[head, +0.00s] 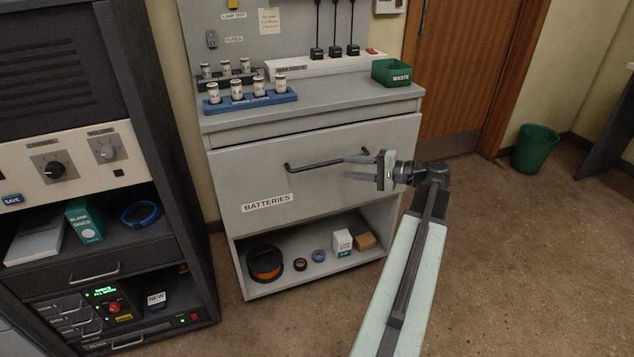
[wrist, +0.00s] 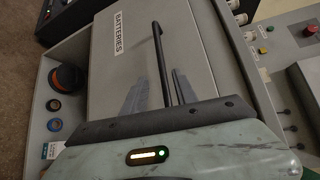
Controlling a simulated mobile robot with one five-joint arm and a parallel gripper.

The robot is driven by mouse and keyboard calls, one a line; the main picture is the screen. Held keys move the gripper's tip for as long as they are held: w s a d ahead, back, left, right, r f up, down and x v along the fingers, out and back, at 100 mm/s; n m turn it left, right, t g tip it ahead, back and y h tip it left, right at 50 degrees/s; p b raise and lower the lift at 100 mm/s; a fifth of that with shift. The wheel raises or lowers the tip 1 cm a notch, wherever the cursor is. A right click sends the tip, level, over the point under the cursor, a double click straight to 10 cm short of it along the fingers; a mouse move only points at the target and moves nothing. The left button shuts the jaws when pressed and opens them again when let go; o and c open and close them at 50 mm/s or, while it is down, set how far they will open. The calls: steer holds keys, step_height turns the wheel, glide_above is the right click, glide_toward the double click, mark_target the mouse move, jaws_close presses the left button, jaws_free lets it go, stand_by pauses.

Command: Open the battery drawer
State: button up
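The battery drawer (head: 250,172) is a wide grey front labelled BATTERIES under the counter in the head view; it looks shut. Its dark bar handle (head: 305,165) runs across the front, and the handle also shows in the wrist view (wrist: 158,50). My gripper (head: 345,167) is at the handle's right part, its fingers pointing at the drawer. In the wrist view my gripper (wrist: 161,77) is open, with the handle running between its two spread fingers. I see a gap on each side of the bar. Its depth between the fingers is hard to tell.
An open shelf below the drawer holds a black-orange reel (head: 265,262) and small boxes. The counter (head: 345,92) bears a blue battery rack (head: 262,102) and a green waste bin (head: 391,72). A dark equipment rack (head: 165,150) stands left.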

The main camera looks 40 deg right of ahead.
mark_target(333, 163)
steer(key=x, duration=0.7)
steer(key=shift+w+d+r+b, duration=0.1)
steer(key=shift+w+d+b, duration=0.05)
steer(key=shift+w+b, duration=0.2)
steer(key=shift+s, duration=0.1)
jaws_close()
stand_by(1.0)
